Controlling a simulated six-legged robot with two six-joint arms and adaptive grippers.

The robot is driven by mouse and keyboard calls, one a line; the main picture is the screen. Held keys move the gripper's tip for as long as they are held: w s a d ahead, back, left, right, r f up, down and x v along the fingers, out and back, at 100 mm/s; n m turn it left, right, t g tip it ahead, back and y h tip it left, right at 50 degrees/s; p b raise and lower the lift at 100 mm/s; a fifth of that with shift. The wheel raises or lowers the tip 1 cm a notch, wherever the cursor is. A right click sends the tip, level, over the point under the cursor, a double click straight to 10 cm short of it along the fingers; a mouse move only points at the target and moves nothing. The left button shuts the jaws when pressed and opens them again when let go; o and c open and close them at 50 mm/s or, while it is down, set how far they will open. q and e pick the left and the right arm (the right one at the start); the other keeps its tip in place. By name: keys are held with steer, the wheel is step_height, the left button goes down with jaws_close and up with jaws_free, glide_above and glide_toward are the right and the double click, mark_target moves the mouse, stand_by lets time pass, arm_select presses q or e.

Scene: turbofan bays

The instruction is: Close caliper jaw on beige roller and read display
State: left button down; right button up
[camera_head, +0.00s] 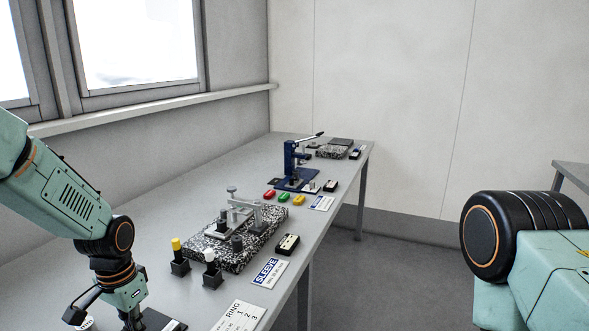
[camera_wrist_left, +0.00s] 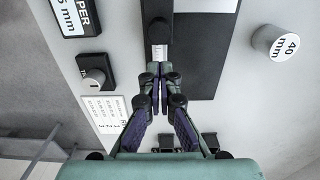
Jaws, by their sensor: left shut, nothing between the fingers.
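My left gripper (camera_wrist_left: 158,72) points down over a dark plate (camera_wrist_left: 206,60) in the left wrist view, its fingers shut with nothing between them. Just past its tips is a dark block (camera_wrist_left: 158,30) with a short pale scale strip (camera_wrist_left: 159,52), apparently part of the caliper. A display box (camera_wrist_left: 78,14) reads "PER" and "5 mm", its left part cut off. A pale cylinder (camera_wrist_left: 276,44) marked "40 mm" stands apart at the right. I cannot tell whether it is the beige roller. In the head view the left gripper is mostly cut off at the bottom. My right gripper is out of view.
A dark block with a knob (camera_wrist_left: 96,78) and a white card (camera_wrist_left: 106,112) lie left of the fingers. Along the bench (camera_head: 215,160) stand a speckled slab fixture (camera_head: 205,250), yellow-topped (camera_head: 178,262) and white-topped plugs (camera_head: 209,270), and a blue press (camera_head: 291,165).

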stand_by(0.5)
arm_select(q)
steer(key=shift+f, duration=0.15)
steer(key=shift+f+b, duration=0.45)
steer(key=shift+f, duration=1.1)
steer(key=shift+s+a+p, duration=0.2)
steer(key=shift+s+p, duration=0.2)
steer(key=shift+s, duration=0.05)
stand_by(0.4)
steer(key=shift+s+f, duration=0.1)
stand_by(0.8)
steer(key=shift+w+d, duration=0.1)
steer(key=shift+w, duration=0.15)
